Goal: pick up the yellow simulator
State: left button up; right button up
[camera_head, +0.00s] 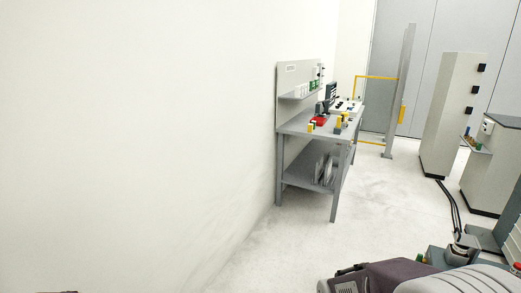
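Several small yellow pieces stand on the grey workbench (300,131) in the middle distance. One yellow piece (338,122) is near the bench's right front edge, and another low yellow piece (311,126) is by a red item. They are too small to tell which one is the yellow simulator. Neither gripper can be made out in this view. All the yellow pieces stand well away from me, with nothing of mine touching them.
The bench has a back panel (286,78) and a lower shelf (300,178). A grey post (399,90) with a yellow rail (375,77) stands behind it. Tall cabinets (448,115) stand at right, with black cables (449,204) on the floor. The pale floor (370,215) before the bench is clear.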

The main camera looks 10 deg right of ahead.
aim_at(346, 118)
jog(key=i+l+z, duration=0.25)
jog(key=i, duration=0.45)
jog(key=i+z, duration=0.2)
jog(key=i, duration=0.5)
jog(key=i+z, duration=0.25)
jog(key=i, duration=0.45)
jog(key=i+j+z, duration=0.2)
jog(key=i, duration=0.45)
jog(key=i+l+z, duration=0.15)
jog(key=i+z, duration=0.15)
jog(key=i, duration=0.45)
jog(key=i+z, duration=0.25)
jog(key=i, duration=0.5)
jog(key=i+l+u, duration=0.6)
jog(key=u, duration=0.15)
jog(key=i+l+u, duration=0.2)
jog(key=l+u, duration=0.15)
jog(key=i+l+u, duration=0.15)
jog(key=l+u, duration=0.2)
jog(key=l, duration=0.15)
jog(key=i+l+u, duration=0.45)
